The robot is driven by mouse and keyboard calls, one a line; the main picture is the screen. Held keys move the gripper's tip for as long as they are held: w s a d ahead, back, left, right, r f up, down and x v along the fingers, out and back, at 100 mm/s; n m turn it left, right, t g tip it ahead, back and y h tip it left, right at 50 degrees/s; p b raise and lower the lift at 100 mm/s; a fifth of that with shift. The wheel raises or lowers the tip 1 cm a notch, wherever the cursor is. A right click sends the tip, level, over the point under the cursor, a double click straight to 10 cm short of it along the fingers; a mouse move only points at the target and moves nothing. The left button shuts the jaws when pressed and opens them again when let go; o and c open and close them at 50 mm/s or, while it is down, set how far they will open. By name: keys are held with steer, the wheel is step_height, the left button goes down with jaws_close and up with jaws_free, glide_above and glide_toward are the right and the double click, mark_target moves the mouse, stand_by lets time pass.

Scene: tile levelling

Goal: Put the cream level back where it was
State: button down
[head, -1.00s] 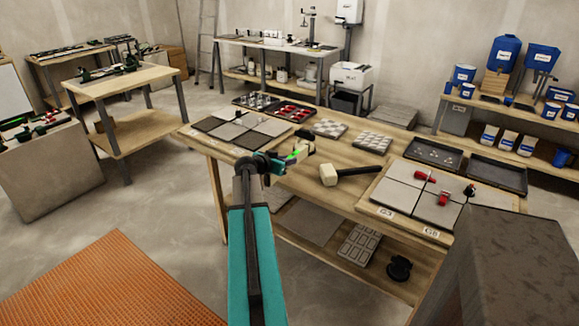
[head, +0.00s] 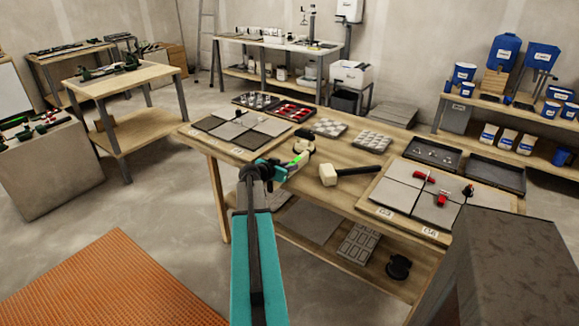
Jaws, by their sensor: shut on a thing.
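My gripper (head: 301,152) is at the end of my teal arm, above the near edge of the main workbench, between the left tile board and the mallet. It is shut on a small, pale thing with dark parts, which looks like the cream level (head: 304,142). The fingers hide part of it, and its exact shape is too small to tell. A bright green patch shows beside it on the gripper. I cannot tell whether the level touches the bench top.
The left tile board (head: 237,134) and trays of small parts (head: 262,104) lie left and behind. A white-headed mallet (head: 345,174) lies to the right. The right tile board (head: 408,196) carries red pieces. Bare bench top (head: 335,207) shows in front of the mallet.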

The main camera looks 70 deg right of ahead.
steer(key=shift+f, duration=0.1)
steer(key=c, duration=1.6)
jaws_free()
steer(key=shift+c, duration=0.2)
steer(key=shift+b+v, duration=1.4)
steer(key=shift+v, duration=4.65)
steer(key=shift+s+d, duration=0.1)
steer(key=shift+s, duration=0.1)
